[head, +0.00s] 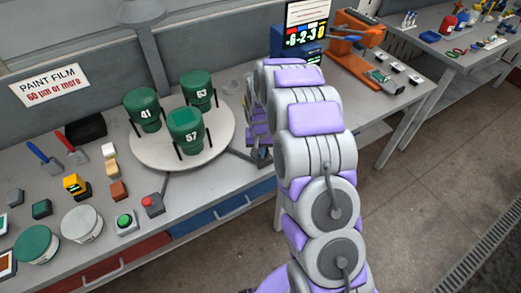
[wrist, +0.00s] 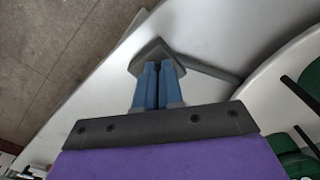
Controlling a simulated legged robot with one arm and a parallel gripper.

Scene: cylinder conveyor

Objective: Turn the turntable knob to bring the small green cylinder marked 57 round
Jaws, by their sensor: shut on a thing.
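The white turntable (head: 217,137) carries three green cylinders in the head view. The one marked 57 (head: 185,137) stands at the front, 41 (head: 142,112) at the left back and 63 (head: 198,92) at the right back. A dark bar (head: 238,155) runs from the turntable's right edge towards my arm. In the wrist view my gripper (wrist: 159,68) is shut, its blue fingers on the grey knob (wrist: 149,53) at the bar's end. The turntable's rim (wrist: 265,85) and parts of green cylinders (wrist: 291,152) show at the right. My arm hides most of the gripper in the head view.
A green button (head: 124,221) and a red button (head: 152,203) stand on the bench in front of the turntable. Scrapers, small blocks and round tins (head: 82,224) lie to the left. A display (head: 306,30) and an orange machine (head: 358,37) stand behind my arm.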

